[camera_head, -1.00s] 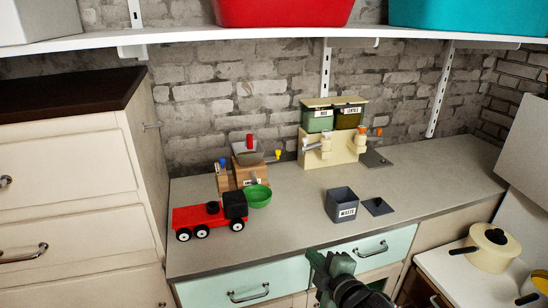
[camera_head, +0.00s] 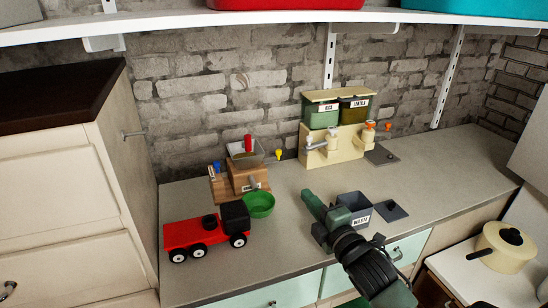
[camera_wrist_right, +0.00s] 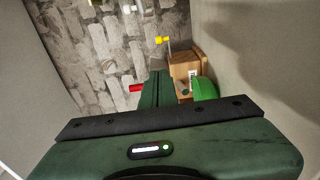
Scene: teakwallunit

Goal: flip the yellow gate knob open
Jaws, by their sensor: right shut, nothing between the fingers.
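The yellow gate knob (camera_head: 279,154) sticks out on a thin stem at the right side of the wooden mill (camera_head: 243,177), which has a clear hopper and a red part on top. In the right wrist view the yellow knob (camera_wrist_right: 162,40) shows beyond the fingertips, beside the wooden body (camera_wrist_right: 184,72). My right gripper (camera_head: 308,195) is shut and empty, over the counter to the right of and nearer than the mill, apart from the knob. Its closed fingers (camera_wrist_right: 157,84) show in the wrist view. My left gripper is not in view.
A green bowl (camera_head: 259,205) and a red toy truck (camera_head: 196,237) stand before the mill. A grey waste bin (camera_head: 355,207) is beside my right gripper, partly hidden. A cream dispenser (camera_head: 345,149) stands behind. Counter between gripper and mill is clear.

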